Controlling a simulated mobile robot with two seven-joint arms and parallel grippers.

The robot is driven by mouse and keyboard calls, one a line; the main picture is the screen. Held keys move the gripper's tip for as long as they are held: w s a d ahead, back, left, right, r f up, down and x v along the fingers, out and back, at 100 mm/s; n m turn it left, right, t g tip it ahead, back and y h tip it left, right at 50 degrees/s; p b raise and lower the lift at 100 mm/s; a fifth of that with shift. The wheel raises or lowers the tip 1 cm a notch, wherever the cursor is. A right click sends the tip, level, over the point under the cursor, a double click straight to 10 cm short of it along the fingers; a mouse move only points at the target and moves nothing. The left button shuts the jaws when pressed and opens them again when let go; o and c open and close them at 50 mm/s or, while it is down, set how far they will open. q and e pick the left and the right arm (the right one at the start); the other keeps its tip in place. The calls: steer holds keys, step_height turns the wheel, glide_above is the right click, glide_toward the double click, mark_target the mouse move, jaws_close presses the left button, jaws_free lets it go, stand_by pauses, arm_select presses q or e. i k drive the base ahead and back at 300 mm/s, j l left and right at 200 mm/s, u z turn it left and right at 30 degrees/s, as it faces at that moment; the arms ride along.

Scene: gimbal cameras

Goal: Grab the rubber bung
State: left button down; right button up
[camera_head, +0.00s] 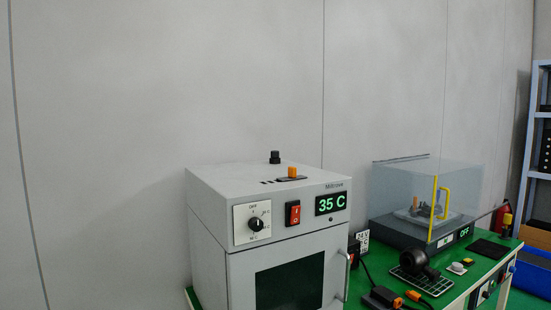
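A small black stopper-like piece (275,157) stands upright on the top of a grey oven, toward its back. It looks like the rubber bung, but it is too small to be sure. A short orange piece (292,172) stands in front of it on the same top, beside dark markings. The oven (215,214) shows a dial, a red switch and a display reading 35 C. Neither of my grippers is in view.
The oven stands on a green bench (488,262). To its right are a clear box with a yellow handle (444,202), a dark round device (413,262), a grey rack (433,283) and cables with orange connectors (414,296). Blue shelving (533,150) is at far right.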

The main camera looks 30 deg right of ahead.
mark_target(274, 154)
steer(key=i+j+z, duration=0.15)
steer(key=z, duration=0.75)
steer(key=i+j+z, duration=0.1)
steer(key=j+z, duration=0.45)
steer(key=j, duration=0.3)
steer(key=j+z, duration=0.25)
steer(key=j, duration=0.65)
